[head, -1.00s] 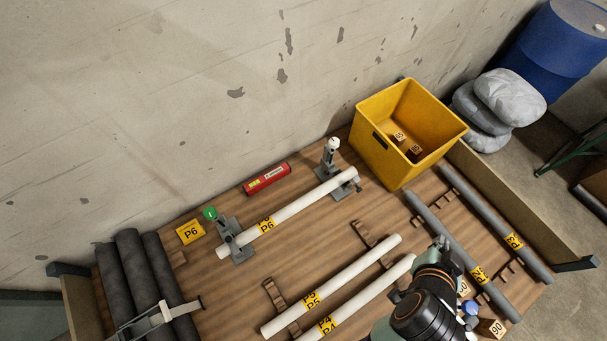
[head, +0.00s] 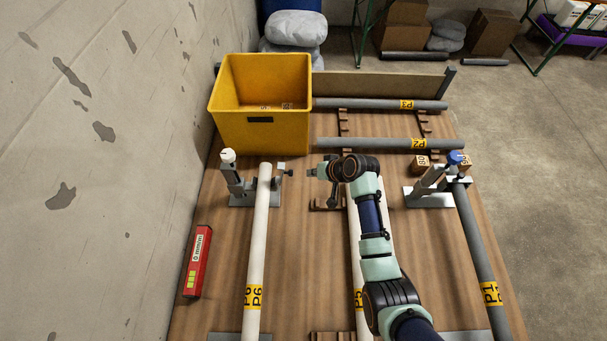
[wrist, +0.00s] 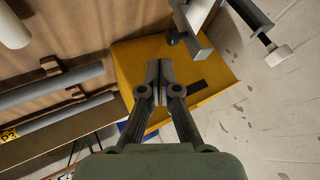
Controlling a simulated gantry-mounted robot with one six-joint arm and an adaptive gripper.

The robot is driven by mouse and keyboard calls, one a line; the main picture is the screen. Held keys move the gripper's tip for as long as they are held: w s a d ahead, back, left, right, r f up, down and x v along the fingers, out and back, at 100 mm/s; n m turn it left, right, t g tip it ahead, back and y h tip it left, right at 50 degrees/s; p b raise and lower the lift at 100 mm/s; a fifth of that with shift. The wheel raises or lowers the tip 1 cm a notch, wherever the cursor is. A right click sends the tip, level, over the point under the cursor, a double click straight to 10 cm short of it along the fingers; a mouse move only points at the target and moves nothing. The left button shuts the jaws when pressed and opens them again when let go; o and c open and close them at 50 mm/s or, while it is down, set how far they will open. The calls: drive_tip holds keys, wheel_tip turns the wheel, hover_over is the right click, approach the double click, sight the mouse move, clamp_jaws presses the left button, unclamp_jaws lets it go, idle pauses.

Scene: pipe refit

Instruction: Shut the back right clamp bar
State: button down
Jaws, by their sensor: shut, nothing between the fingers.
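The white-knobbed clamp (head: 240,195) stands near the yellow bin. Its bar (head: 231,174) is raised, leaning away from the pipe, with a white knob on its end. The white pipe P6 (head: 257,240) lies in this clamp, its end just past it. The clamp's bar also shows at the top right of the wrist view (wrist: 248,18), with its white knob (wrist: 280,54). My gripper (head: 314,172) is shut and empty, to the right of the clamp and apart from it. Its closed fingers (wrist: 159,68) show in front of the yellow bin in the wrist view.
The yellow bin (head: 262,125) stands just behind the clamp. A blue-knobbed clamp (head: 432,190) also has its bar raised, near grey pipe P1 (head: 480,250). A red level (head: 197,262) lies left of P6. Grey pipes P2 (head: 375,144) and P3 (head: 375,104) lie at the back.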

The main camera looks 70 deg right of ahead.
sight(285, 173)
drive_tip(key=w+f+b, duration=0.1)
drive_tip(key=w, duration=0.1)
drive_tip(key=w+f+b, duration=0.1)
drive_tip(key=w+f, duration=0.1)
drive_tip(key=w, duration=0.1)
drive_tip(key=w+f, duration=0.1)
drive_tip(key=w, duration=0.1)
drive_tip(key=shift+w+d+f+b, duration=0.1)
drive_tip(key=shift+w+f+b, duration=0.05)
drive_tip(key=shift+f+b, duration=0.25)
drive_tip(key=shift+w+r, duration=0.2)
drive_tip(key=shift+w, duration=0.15)
drive_tip(key=shift+r, duration=0.15)
